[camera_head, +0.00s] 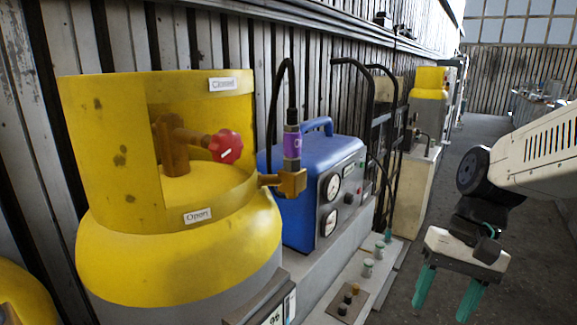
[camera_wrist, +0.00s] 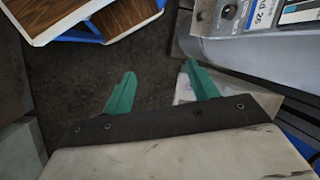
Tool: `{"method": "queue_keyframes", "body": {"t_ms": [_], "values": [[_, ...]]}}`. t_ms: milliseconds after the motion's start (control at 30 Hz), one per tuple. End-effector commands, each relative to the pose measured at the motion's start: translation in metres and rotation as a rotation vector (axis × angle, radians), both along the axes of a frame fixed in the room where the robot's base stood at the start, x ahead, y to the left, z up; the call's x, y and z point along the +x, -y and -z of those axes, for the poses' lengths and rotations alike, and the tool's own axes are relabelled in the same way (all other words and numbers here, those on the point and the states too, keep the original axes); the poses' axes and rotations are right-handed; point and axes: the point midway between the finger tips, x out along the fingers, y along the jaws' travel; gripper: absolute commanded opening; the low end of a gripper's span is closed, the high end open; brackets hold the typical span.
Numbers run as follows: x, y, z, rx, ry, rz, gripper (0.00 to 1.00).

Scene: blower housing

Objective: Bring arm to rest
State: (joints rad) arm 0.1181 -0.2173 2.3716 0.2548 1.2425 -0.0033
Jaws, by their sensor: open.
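My gripper (camera_head: 447,292) hangs at the right of the head view, with its two green fingers apart and pointing down. Nothing is between them. In the wrist view my gripper (camera_wrist: 160,88) also shows open and empty, over dark floor. My arm comes in from the right edge of the head view. The gripper is well to the right of the yellow cylinder (camera_head: 180,255) and apart from it.
The cylinder has a red valve knob (camera_head: 226,147) and brass fitting (camera_head: 290,183). A blue gauge unit (camera_head: 312,180) stands behind it. Small green-topped parts (camera_head: 368,267) stand on a grey bench.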

Motion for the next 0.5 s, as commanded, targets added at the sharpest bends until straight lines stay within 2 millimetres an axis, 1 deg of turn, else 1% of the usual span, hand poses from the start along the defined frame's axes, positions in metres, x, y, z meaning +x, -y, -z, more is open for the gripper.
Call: {"method": "queue_keyframes", "body": {"t_ms": [33, 100, 233, 300, 400, 500], "values": [[-0.018, 0.004, -0.006, -0.048, 0.037, -0.038, 0.59], [-0.038, 0.011, -0.012, -0.111, 0.081, -0.085, 0.59], [-0.070, 0.021, -0.020, -0.209, 0.168, -0.156, 0.59], [-0.083, 0.023, -0.025, -0.243, 0.215, -0.182, 0.59], [-0.094, 0.022, -0.032, -0.260, 0.275, -0.197, 0.59], [-0.099, 0.019, -0.040, -0.263, 0.325, -0.204, 0.59]]}}
